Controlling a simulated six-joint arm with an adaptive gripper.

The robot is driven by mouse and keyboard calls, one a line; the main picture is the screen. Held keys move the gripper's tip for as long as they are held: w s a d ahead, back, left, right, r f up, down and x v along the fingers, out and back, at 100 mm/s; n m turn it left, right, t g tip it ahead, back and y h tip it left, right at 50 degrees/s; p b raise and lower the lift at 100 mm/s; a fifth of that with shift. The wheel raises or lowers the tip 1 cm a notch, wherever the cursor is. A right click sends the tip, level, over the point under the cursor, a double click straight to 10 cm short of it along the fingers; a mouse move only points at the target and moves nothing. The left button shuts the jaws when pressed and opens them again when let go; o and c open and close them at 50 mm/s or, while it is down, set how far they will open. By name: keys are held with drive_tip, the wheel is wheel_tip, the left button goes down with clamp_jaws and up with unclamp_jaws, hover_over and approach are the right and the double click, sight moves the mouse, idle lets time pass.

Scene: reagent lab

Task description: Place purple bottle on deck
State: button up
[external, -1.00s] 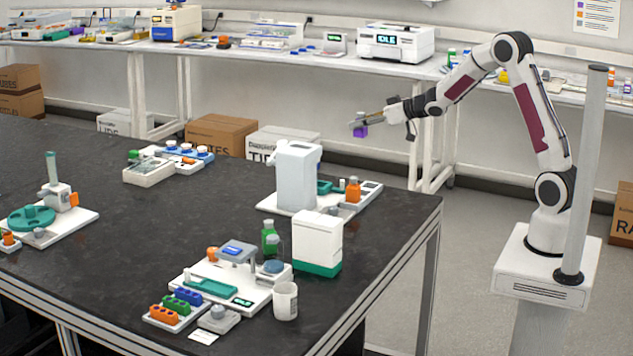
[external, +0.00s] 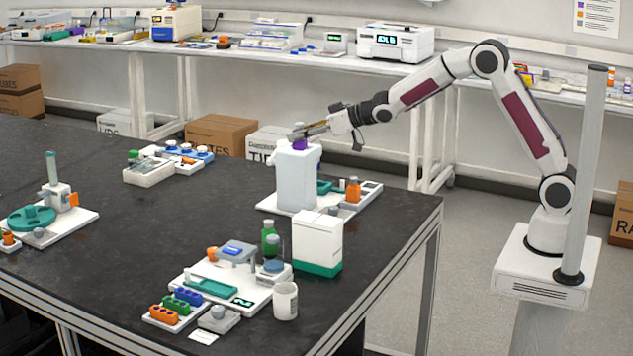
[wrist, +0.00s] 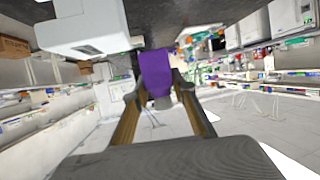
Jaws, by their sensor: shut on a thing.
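The purple bottle (external: 299,144) is held between the fingers of my gripper (external: 308,133). In the external view it appears at the top of the tall white device, whose body hides its lower part or stands just beside it; I cannot tell its exact distance from the device. In the wrist view the purple bottle (wrist: 156,74) fills the space between the two fingertips (wrist: 160,92), with its grey cap toward the camera. The white device (external: 296,180) stands on a white base plate, the likely deck (external: 268,204), on the black table.
An orange-capped bottle (external: 353,190) and a teal block (external: 324,187) stand right of the device. A white box with a green base (external: 317,245) and a green bottle (external: 269,238) stand nearer the front.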

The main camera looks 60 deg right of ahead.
drive_tip(key=s+a+n+g+y, duration=0.15)
drive_tip(key=s+a, duration=0.25)
drive_tip(key=a, duration=1.1)
drive_tip(key=s+a+f+n+y, duration=0.15)
drive_tip(key=s+a, duration=0.25)
drive_tip(key=a, duration=1.1)
drive_tip(key=s+a+n+g+y, duration=0.15)
drive_tip(key=s+a, duration=0.25)
drive_tip(key=a, duration=1.1)
drive_tip(key=s+a+f+n+g+y, duration=0.1)
drive_tip(key=s+a+f+n+y, duration=0.1)
drive_tip(key=s+a, duration=1.1)
wheel_tip(320, 180, down, 10)
drive_tip(key=w, duration=0.1)
drive_tip(key=shift+w+a, duration=0.25)
drive_tip(key=shift+a, duration=0.05)
drive_tip(key=shift+y, duration=0.25)
drive_tip(key=shift+f, duration=3.15)
drive_tip(key=shift+f, duration=1.85)
